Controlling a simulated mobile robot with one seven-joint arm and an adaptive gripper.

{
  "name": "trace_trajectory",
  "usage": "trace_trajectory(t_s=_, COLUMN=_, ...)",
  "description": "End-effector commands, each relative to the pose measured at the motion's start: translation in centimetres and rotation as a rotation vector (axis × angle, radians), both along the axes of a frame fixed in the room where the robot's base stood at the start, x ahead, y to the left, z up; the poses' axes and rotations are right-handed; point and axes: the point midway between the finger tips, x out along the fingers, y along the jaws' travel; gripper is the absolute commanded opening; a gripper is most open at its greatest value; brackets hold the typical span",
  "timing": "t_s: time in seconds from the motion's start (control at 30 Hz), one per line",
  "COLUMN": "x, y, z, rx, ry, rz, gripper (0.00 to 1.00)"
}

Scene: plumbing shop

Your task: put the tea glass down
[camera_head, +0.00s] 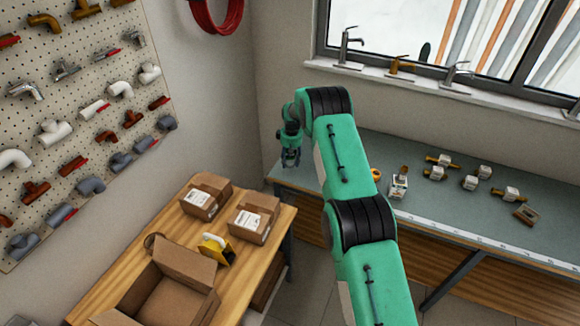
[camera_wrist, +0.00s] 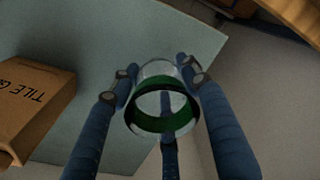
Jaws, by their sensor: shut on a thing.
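The tea glass (camera_wrist: 160,112) is clear with a green band and a dark rim. In the wrist view it sits between the dark blue fingers of my gripper (camera_wrist: 158,76), which is shut on it. I look into its open end. Behind it are the grey-green bench top (camera_wrist: 195,38) and its edge; the gap between glass and bench cannot be told. In the head view my gripper (camera_head: 290,158) points down at the left end of the bench (camera_head: 330,172). The glass cannot be made out there.
A brown box lettered "TILE G" (camera_wrist: 32,108) is at the left in the wrist view. Several fittings (camera_head: 470,182) lie along the bench to the right. A wooden table (camera_head: 172,228) with cartons and a yellow tape dispenser (camera_head: 216,249) is at front left. A window is behind.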

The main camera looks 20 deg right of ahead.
Motion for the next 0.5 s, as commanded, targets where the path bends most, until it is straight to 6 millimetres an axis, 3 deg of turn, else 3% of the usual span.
trace_trajectory(t_s=0.33, x=0.0, y=0.0, z=-0.1, rx=0.001, ry=0.001, rz=0.0, gripper=0.19)
trace_trajectory(t_s=0.5, x=-0.1, y=0.0, z=-1.2, rx=0.001, ry=0.003, rz=0.0, gripper=0.19)
